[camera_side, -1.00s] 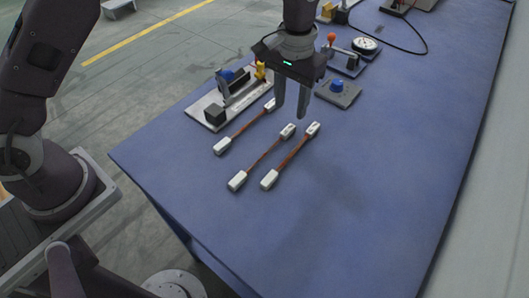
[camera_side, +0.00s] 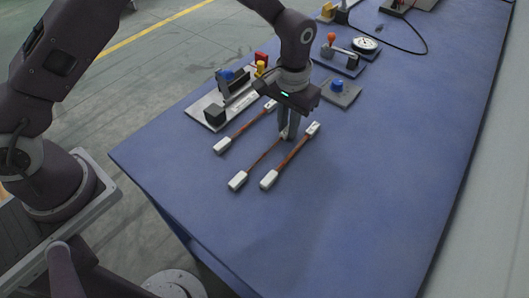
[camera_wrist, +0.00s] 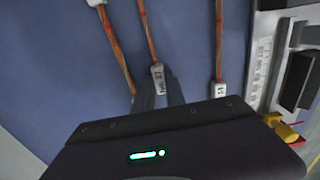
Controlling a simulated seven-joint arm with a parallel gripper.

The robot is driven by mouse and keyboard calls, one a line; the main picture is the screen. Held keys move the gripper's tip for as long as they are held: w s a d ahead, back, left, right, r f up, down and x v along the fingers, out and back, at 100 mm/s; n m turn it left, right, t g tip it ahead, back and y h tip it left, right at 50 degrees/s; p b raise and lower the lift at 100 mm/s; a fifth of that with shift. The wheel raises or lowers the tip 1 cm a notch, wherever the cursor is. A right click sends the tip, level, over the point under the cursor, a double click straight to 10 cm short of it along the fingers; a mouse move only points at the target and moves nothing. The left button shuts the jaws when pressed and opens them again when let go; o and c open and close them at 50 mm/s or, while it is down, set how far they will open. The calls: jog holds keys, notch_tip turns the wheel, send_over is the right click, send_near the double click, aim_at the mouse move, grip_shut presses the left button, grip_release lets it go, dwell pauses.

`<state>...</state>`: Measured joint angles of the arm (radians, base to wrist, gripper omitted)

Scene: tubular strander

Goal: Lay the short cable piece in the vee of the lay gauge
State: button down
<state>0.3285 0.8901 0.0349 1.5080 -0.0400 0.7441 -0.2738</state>
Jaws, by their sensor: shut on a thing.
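Three cable pieces with copper-coloured strands and white end blocks lie side by side on the blue table. My gripper (camera_side: 287,134) is shut on the far end block of the middle cable piece (camera_side: 262,154), down at table level. In the wrist view that labelled white block (camera_wrist: 157,72) sits between my fingers (camera_wrist: 158,95); its print is too small to read. Lengths look alike, so I cannot tell by size which piece is the short one. The plate with a ruled scale (camera_wrist: 262,72), seemingly the lay gauge (camera_side: 207,115), lies to the left; its vee is not clear.
The left cable piece (camera_side: 240,131) and right cable piece (camera_side: 293,153) lie close on either side of my gripper. A blue button on a grey plate (camera_side: 337,87) and a dial gauge (camera_side: 366,44) stand behind. The table's right and front are clear.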

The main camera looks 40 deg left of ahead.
notch_tip(320, 180, up, 10)
jog(key=f, duration=0.1)
jog(key=a+r+m, duration=0.1)
jog(key=a+r, duration=0.4)
jog(key=a, duration=0.4)
jog(key=a+r+m, duration=0.1)
jog(key=a+r, duration=0.3)
jog(key=a, duration=0.5)
jog(key=w+a+f+n, duration=0.1)
jog(key=w+a+f, duration=0.1)
jog(key=w, duration=0.4)
jog(key=w+a+f+n, duration=0.1)
jog(key=w+a+f, duration=0.2)
jog(key=w, duration=0.3)
jog(key=f, duration=0.7)
jog(key=w+d+f, duration=0.1)
jog(key=f, duration=0.2)
jog(key=shift+f, duration=0.4)
jog(key=shift+s+f, duration=0.1)
jog(key=shift+f, duration=0.15)
jog(key=c, duration=1.6)
grip_release()
jog(key=shift+c, duration=0.2)
